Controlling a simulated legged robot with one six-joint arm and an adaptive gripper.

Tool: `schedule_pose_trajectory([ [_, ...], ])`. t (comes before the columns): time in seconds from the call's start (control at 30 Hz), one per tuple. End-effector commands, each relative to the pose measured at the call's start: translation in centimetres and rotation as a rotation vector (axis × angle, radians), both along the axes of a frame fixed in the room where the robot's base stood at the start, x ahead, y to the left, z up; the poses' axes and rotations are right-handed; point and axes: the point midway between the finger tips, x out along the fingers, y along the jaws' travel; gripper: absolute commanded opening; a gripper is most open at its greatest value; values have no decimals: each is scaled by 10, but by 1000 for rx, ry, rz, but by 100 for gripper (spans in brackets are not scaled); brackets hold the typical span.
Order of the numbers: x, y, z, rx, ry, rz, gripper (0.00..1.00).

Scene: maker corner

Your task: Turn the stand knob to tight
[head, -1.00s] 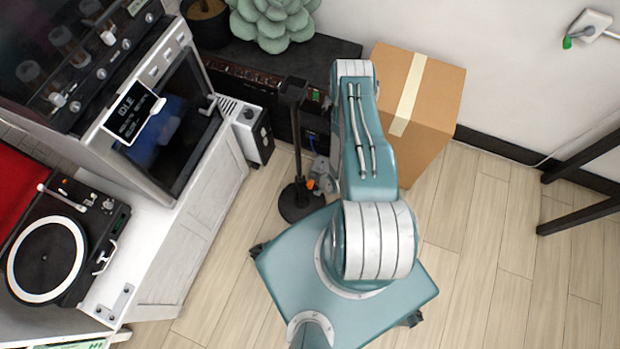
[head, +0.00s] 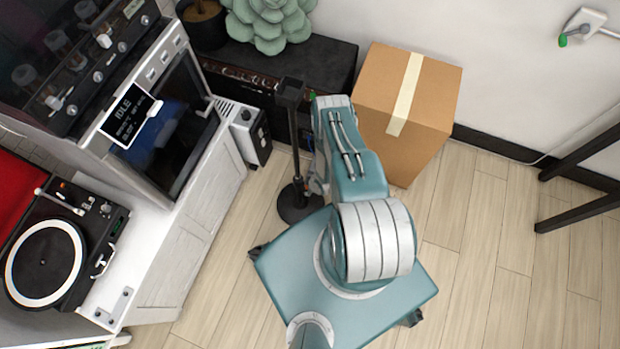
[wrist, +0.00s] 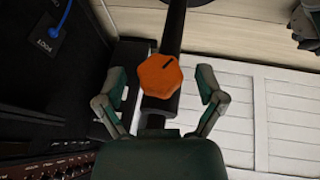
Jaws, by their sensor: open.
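The stand (head: 293,135) is a black upright pole on a round black base, left of my arm in the head view. Its knob (wrist: 158,76) is orange and many-sided, with a short dark mark pointing to the upper right in the wrist view. My gripper (wrist: 160,88) is open, with one finger on each side of the knob in that view. Gaps show between the knob and both fingers; I cannot tell how far the fingers reach in depth. In the head view my arm hides the knob and most of the gripper.
A black amplifier (head: 325,68) stands behind the stand, and a cardboard box (head: 425,105) stands right of my arm. A white cabinet (head: 190,235) is to the left, with a small black-and-white device (head: 250,135) beside it.

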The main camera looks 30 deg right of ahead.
Motion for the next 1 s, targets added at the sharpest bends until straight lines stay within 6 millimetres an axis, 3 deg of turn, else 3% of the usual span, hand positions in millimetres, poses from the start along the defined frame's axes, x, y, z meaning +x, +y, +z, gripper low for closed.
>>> schedule_pose_trajectory([
  [0.1,0,0,0,0,0,0,88],
  [0.2,0,0,0,0,0,0,43],
  [0.3,0,0,0,0,0,0,5],
  [1.0,0,-1,0,74,59,1,6],
])
